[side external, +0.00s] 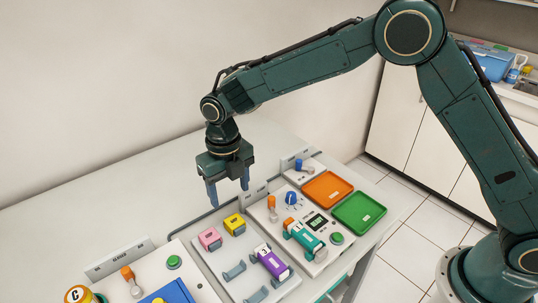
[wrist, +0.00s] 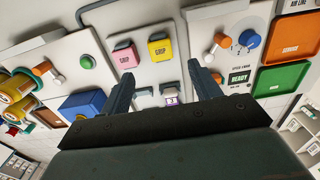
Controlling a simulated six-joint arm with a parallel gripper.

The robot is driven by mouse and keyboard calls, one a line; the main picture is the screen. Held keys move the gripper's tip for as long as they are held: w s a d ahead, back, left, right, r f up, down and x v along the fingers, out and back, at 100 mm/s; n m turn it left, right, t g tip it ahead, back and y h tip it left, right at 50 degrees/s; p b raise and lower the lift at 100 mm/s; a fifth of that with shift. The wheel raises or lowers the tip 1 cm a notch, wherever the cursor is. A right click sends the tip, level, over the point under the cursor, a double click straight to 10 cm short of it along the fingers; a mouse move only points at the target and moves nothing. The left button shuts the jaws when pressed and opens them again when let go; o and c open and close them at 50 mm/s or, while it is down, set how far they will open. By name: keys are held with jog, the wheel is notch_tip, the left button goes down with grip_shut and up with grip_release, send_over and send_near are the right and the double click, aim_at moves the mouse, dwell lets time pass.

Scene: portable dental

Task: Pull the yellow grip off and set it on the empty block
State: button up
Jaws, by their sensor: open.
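The yellow grip (side external: 234,224) is a small labelled block near the back of the grey middle panel (side external: 222,262). It also shows in the wrist view (wrist: 160,48), with a pink grip (wrist: 124,57) at its left. My gripper (side external: 229,194) is open and empty, fingers pointing down, above the back of the panel and apart from the yellow grip. In the wrist view my two fingers (wrist: 161,72) reach up on either side of the panel's lower part. I cannot tell which thing is the empty block; grey cradles (side external: 233,272) stand empty at the front left of the panel.
A purple handpiece (side external: 272,262) lies in a cradle on the same panel. A teal handpiece (side external: 305,240) lies on the panel to the right, near knobs. An orange tray (side external: 327,189) and green tray (side external: 359,213) lie farther right.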

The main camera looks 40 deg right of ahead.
notch_tip(320, 180, up, 4)
jog(key=shift+r, duration=0.25)
jog(key=s+d+r+m+t, duration=0.3)
jog(key=s+d+r+m, duration=0.9)
jog(key=d+r+m, duration=0.4)
jog(key=s+d+f+m+t, duration=0.1)
jog(key=s+d+m, duration=0.2)
jog(key=s+m, duration=0.6)
jog(key=s+d+m+t, duration=0.1)
jog(key=s+d+m, duration=0.3)
jog(key=s+m, duration=0.5)
jog(key=shift+d+f+m+t, duration=0.3)
jog(key=shift+f+m, duration=0.1)
jog(key=shift+m, duration=0.6)
